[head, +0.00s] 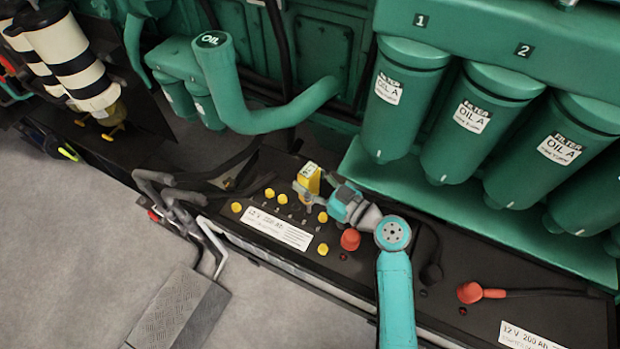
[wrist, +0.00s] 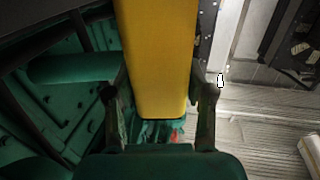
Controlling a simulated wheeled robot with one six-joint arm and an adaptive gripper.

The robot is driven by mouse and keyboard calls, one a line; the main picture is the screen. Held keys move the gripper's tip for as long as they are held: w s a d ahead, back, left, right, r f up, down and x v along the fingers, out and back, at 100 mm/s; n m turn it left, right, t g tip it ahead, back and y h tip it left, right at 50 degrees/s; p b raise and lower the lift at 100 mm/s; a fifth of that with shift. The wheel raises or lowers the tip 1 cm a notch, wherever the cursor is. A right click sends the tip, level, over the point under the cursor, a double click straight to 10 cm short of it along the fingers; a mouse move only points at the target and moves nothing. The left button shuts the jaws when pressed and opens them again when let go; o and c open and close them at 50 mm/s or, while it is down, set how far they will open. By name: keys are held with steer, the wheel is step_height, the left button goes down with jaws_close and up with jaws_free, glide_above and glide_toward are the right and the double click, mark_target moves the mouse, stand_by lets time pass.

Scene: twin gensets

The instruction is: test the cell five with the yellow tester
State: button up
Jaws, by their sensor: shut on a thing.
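My gripper (head: 303,192) is shut on the yellow tester (head: 313,177), which is also large between the two fingers in the wrist view (wrist: 158,60). The gripper and tester are over the black battery (head: 336,266) in the head view. Yellow cell caps (head: 269,193) stand on the battery top, with small pale numbers beside them. Cell five cannot be singled out, as the numbers are too small to read surely and the gripper covers part of the row. Whether the tester's lower end touches the battery cannot be told.
A red terminal cover (head: 350,239) is close to my gripper. A second red terminal (head: 469,292) with a black cable is to the right. Green oil filters (head: 402,105) and a green OIL pipe (head: 226,85) stand behind. Bent grey pipes (head: 186,205) are at left; grey floor is in front.

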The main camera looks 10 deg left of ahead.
mark_target(315, 174)
steer(key=shift+r, duration=2.05)
steer(key=s+a, duration=0.4)
steer(key=s, duration=0.8)
steer(key=shift+a+r, duration=0.2)
steer(key=shift+r, duration=0.05)
steer(key=shift+s, duration=0.1)
